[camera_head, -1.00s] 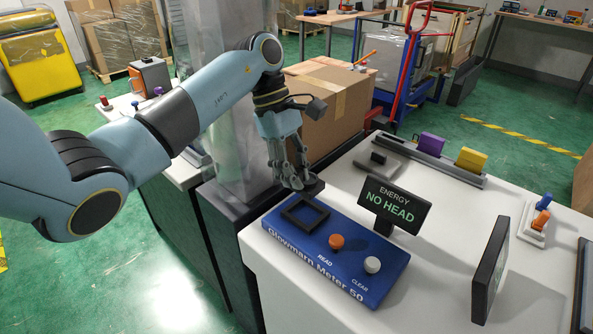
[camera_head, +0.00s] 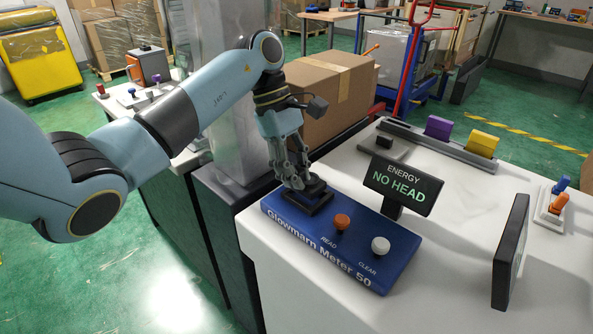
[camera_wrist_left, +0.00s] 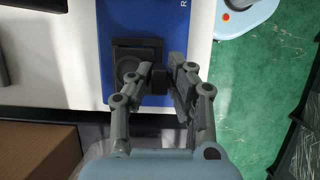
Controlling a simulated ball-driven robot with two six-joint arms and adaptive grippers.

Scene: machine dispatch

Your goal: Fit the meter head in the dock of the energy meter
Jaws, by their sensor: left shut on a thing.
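The energy meter (camera_head: 345,243) is a blue slab on the white counter, with an orange READ button (camera_head: 342,222) and a white CLEAR button (camera_head: 380,245). Its screen (camera_head: 403,187) reads ENERGY, NO HEAD. The black square dock (camera_head: 318,207) is at its left end, partly covered by my left gripper (camera_head: 303,186). My left gripper is shut on the dark meter head (camera_head: 313,187), low over the dock. In the left wrist view the fingers (camera_wrist_left: 160,82) grip the head (camera_wrist_left: 160,78) beside the dock frame (camera_wrist_left: 127,43). I cannot tell whether head and dock touch. My right gripper is not in view.
A grey rail with a purple block (camera_head: 438,127) and a yellow block (camera_head: 482,143) lies at the counter's back. A dark upright panel (camera_head: 510,252) stands at right. A cardboard box (camera_head: 330,95) is behind my gripper.

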